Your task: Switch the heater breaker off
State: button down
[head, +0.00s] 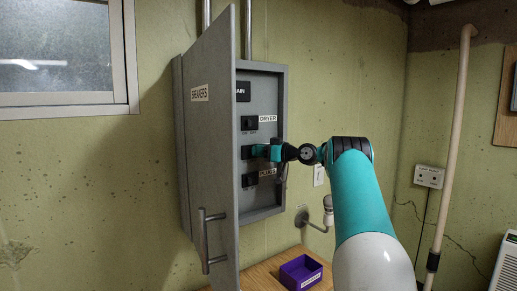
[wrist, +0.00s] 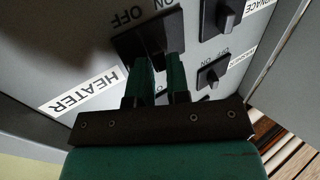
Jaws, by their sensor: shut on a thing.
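The grey breaker panel (head: 262,200) hangs on the wall with its door (head: 212,150) swung open to the left. The heater breaker, a dark plate with a toggle (wrist: 150,36), stands beside the white HEATER label (wrist: 85,91) in the wrist view. OFF and ON are printed along its edge. My gripper (wrist: 160,62) is shut on the toggle, one green finger on each side. The fingers partly hide the toggle, and I cannot tell which way it is set. In the head view my gripper (head: 262,151) reaches the middle breaker row and covers much of it.
The dryer breaker (head: 249,123) sits above, and another breaker (head: 250,179) sits below. The wrist view shows the furnace breaker (wrist: 222,17) and another labelled breaker (wrist: 212,71) close by. A purple box (head: 301,271) stands on the wooden table (head: 262,274) below.

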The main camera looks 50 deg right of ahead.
jog(key=shift+w+n+y+p, duration=0.1)
jog(key=shift+n+y+p, duration=0.3)
jog(key=shift+y+p, duration=0.2)
jog(key=c, duration=1.1)
grip_release()
jog(key=shift+a+r, duration=0.1)
jog(key=shift+d, duration=0.2)
jog(key=shift+h+b, duration=0.3)
jog(key=shift+b, duration=0.3)
